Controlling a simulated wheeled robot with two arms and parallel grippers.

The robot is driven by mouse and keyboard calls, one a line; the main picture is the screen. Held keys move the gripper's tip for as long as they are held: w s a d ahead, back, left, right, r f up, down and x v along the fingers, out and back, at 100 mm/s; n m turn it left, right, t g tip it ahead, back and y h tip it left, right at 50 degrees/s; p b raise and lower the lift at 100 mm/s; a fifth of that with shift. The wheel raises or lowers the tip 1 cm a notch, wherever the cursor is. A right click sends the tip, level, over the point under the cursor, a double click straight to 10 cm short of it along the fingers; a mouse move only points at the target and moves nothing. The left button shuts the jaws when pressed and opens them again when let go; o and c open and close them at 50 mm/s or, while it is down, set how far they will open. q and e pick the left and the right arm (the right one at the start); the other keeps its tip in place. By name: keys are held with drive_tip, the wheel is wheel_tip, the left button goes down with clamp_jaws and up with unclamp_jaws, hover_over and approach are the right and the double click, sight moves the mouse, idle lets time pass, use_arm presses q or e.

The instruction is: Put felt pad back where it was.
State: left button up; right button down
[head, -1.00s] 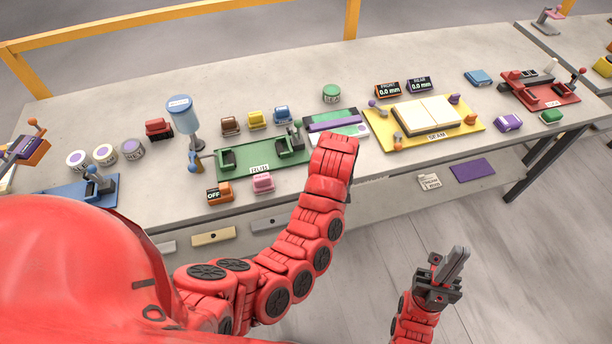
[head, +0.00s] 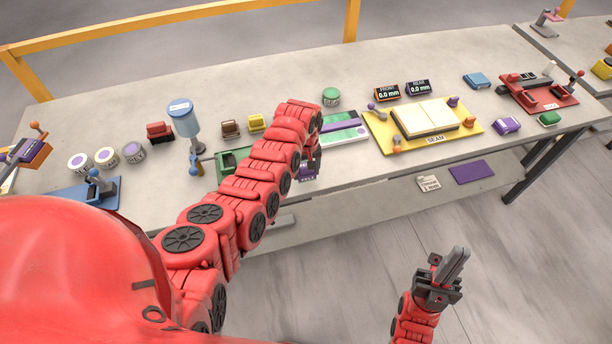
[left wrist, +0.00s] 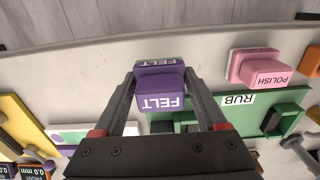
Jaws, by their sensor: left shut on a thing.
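The felt pad (left wrist: 160,92) is a purple block with white FELT labels. In the left wrist view it sits between the two fingers of my left gripper (left wrist: 160,100), which is shut on it. In the head view the felt pad (head: 308,172) shows as a small purple patch below my left gripper (head: 314,158), at the right end of the green RUB fixture (head: 232,158). I cannot tell whether the pad touches the table. My left arm hides much of that fixture. My right gripper (head: 447,272) is away from the table, with nothing seen in it; its finger gap is unclear.
A pink POLISH block (left wrist: 262,68) is beside the pad in the wrist view. The green and purple board (head: 345,128) and yellow SEAM fixture (head: 462,140) lie to the right. A blue-topped post (head: 183,115) stands left. The table's front strip is bare.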

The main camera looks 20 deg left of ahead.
sight(306, 177)
use_arm(q)
drive_tip(key=shift+s+f, duration=0.1)
drive_tip(key=shift+f, duration=0.65)
drive_tip(key=shift+f+b, duration=0.3)
drive_tip(key=shift+f, duration=0.65)
